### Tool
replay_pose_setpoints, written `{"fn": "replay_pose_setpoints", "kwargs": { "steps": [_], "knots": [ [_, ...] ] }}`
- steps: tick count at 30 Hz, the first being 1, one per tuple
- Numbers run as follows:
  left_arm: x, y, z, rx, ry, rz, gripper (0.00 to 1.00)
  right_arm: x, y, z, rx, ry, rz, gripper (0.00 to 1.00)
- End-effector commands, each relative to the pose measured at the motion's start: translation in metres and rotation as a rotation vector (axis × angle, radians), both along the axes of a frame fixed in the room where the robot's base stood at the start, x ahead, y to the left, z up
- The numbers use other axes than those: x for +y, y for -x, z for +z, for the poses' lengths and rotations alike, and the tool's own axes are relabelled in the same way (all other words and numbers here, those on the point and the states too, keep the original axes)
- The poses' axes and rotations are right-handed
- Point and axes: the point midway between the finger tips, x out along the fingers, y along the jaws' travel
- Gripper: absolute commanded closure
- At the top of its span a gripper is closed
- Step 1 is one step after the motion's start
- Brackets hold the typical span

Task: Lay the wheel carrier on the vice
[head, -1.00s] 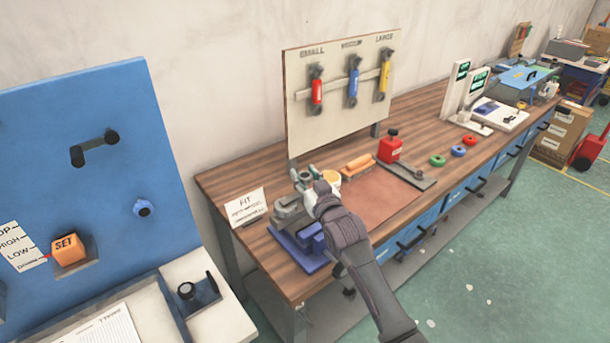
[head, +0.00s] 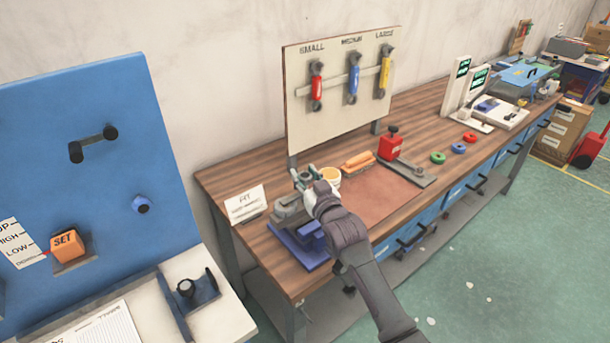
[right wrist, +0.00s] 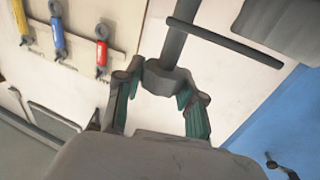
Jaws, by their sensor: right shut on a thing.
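The vice (head: 289,217) stands near the left end of the wooden bench, with grey jaws on a blue base. My right gripper (head: 308,184) is over the back of the vice, its arm coming in from the lower right. In the right wrist view the gripper (right wrist: 160,105) is shut on a grey piece, which I take for the wheel carrier (right wrist: 167,79). It has a blocky end between the fingers, a stem and a dark crossbar. In the head view the carrier is mostly hidden by the gripper, and I cannot tell whether it touches the vice. My left gripper is not in view.
A white sign card (head: 245,204) stands left of the vice. A yellow-topped cup (head: 329,175), an orange-handled brush (head: 357,161) and a red block tool (head: 390,146) are behind and right. A tool board (head: 340,115) rises behind. The brown mat (head: 375,198) is clear.

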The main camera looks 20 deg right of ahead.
Motion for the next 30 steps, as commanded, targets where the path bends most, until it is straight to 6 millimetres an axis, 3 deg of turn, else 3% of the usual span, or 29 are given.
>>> {"fn": "replay_pose_setpoints", "kwargs": {
  "steps": [30],
  "knots": [
    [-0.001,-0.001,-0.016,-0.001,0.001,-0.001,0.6,0.0,0.0,-0.021,-0.007,-0.001,0.0,1.0]
  ]
}}
